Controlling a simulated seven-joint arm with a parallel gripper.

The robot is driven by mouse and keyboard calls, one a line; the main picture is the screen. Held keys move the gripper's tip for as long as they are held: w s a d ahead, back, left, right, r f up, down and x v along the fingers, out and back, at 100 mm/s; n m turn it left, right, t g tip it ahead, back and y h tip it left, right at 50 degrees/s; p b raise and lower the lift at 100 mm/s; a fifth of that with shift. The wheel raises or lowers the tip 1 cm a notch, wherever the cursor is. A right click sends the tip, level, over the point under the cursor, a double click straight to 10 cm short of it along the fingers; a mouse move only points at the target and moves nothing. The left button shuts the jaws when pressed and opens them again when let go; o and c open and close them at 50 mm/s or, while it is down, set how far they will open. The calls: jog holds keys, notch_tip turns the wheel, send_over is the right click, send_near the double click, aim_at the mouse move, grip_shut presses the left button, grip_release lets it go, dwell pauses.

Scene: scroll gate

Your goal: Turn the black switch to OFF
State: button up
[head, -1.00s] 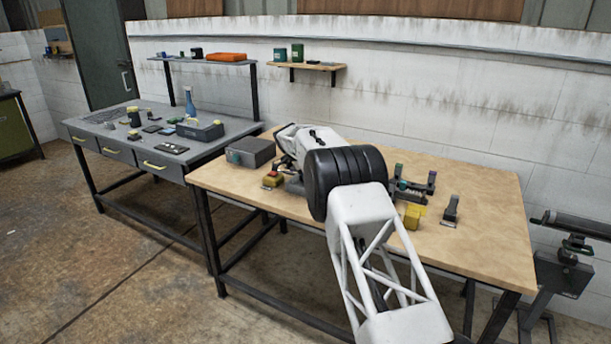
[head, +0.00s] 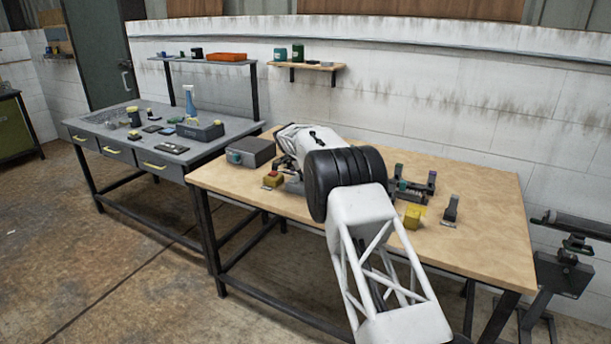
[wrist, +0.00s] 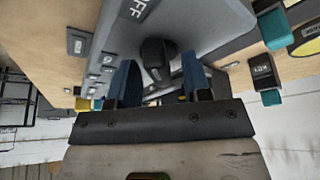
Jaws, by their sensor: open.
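The black switch (wrist: 156,56) is a dark rounded knob on a grey panel (wrist: 198,28) in the wrist view. An OFF label (wrist: 134,9) is printed on the panel, up and left of the knob. My gripper (wrist: 160,76) is open, with one blue finger to each side of the knob's lower part. I cannot tell whether the fingers touch it. In the head view my own arm hides the switch, and the fingers cannot be made out.
A grey box (head: 250,151) stands at the left of the wooden workbench (head: 485,220). In the wrist view, teal-and-black parts (wrist: 268,78) lie to the right. The bench's right end is clear.

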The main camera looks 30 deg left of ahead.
jog(key=v, duration=0.7)
jog(key=shift+r, duration=0.4)
dwell(0.4)
